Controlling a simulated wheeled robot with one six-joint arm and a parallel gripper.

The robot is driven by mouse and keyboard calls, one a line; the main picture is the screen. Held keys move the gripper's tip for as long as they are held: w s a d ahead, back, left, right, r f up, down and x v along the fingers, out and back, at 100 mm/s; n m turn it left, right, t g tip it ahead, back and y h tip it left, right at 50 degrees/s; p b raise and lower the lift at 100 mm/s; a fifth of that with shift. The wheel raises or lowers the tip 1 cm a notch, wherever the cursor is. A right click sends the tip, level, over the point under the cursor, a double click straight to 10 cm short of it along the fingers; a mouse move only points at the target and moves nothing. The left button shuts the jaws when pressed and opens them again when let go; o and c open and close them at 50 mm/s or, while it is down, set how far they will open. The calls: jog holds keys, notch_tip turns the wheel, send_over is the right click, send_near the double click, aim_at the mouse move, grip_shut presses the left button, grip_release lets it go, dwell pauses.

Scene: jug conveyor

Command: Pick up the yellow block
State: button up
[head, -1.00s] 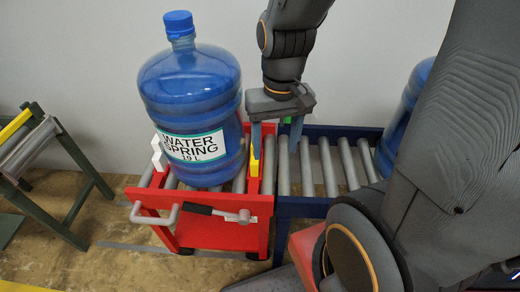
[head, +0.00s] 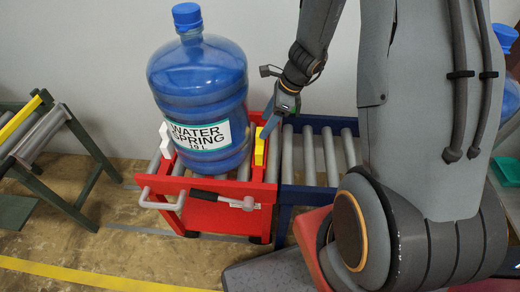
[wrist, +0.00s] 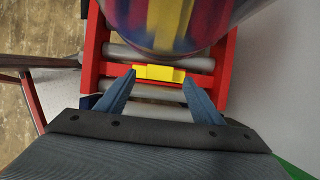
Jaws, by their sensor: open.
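The yellow block (head: 260,147) stands on the red cart's right end rail, just right of the big blue water jug (head: 199,95). It also shows in the wrist view (wrist: 158,73) as a yellow piece with a raised middle, close to the jug. My gripper (head: 270,121) is just above and slightly right of the block in the head view. In the wrist view its two blue fingers (wrist: 158,80) are spread apart and empty, with the block ahead between their tips. In the head view one finger shows clearly; the other is mostly hidden.
The red cart (head: 218,219) with rollers and a grey handle adjoins a blue roller conveyor (head: 317,190) on the right. A white block (head: 166,141) stands left of the jug. Another blue jug (head: 508,80) is at the far right. A green rack (head: 75,135) stands left.

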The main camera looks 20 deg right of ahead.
aim_at(260, 148)
jog(key=x, duration=0.6)
jog(key=shift+r, duration=0.1)
grip_shut()
